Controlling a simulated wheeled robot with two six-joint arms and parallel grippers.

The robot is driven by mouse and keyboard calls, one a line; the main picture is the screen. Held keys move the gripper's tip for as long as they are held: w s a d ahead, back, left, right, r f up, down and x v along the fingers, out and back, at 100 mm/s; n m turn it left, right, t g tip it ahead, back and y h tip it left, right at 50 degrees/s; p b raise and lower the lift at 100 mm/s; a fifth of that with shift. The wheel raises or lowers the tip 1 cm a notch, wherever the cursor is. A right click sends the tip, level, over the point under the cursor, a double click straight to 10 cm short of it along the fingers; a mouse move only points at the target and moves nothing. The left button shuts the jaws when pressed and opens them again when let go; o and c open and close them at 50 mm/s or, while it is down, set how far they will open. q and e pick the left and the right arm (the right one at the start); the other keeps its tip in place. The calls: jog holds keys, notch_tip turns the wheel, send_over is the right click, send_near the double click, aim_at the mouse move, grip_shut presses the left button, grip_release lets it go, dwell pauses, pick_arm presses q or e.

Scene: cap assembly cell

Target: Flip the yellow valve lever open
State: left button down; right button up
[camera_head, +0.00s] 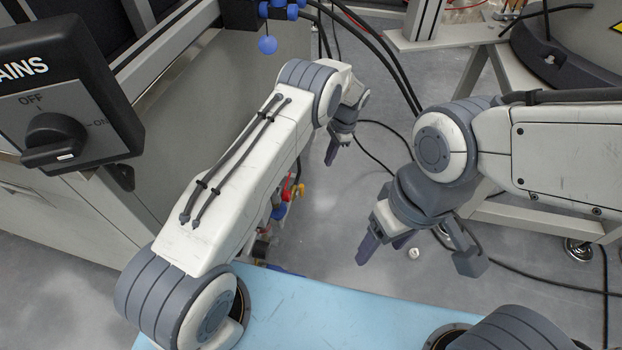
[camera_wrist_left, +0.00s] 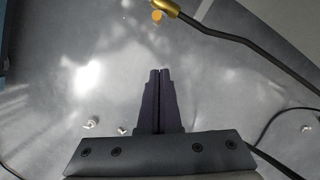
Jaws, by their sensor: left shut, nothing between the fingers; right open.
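My left gripper (camera_head: 331,155) is at the end of the arm reaching to the upper middle. In the left wrist view its dark fingers (camera_wrist_left: 160,76) are together with nothing between them. A yellow-gold fitting (camera_wrist_left: 168,8) with an orange disc (camera_wrist_left: 157,16) shows at the top edge of that view, apart from the fingertips. I cannot tell whether it is part of the valve lever. In the head view, small red, yellow and blue parts (camera_head: 299,190) sit beside the cabinet, partly hidden by my left arm. My right gripper (camera_head: 384,247) is open and empty over the floor.
A grey cabinet (camera_head: 180,150) with a black mains switch (camera_head: 52,140) stands at left. A white-framed table (camera_head: 545,215) is at right. Black cables (camera_head: 560,284) run across the floor. Small loose pieces (camera_wrist_left: 90,124) lie on the floor.

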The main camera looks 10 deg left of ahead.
aim_at(301, 191)
pick_arm(q)
jog(key=s+a+f+b, duration=0.3)
jog(key=a+f+b, duration=0.2)
jog(key=f+b, duration=0.2)
jog(key=x, duration=0.2)
jog(key=shift+s+f, duration=0.15)
jog(key=shift+f, duration=0.2)
jog(key=shift+s+r+p, duration=0.1)
jog(key=shift+s+p, duration=0.15)
jog(key=shift+p, duration=0.35)
jog(key=shift+s+p, duration=0.2)
jog(key=shift+p, duration=0.25)
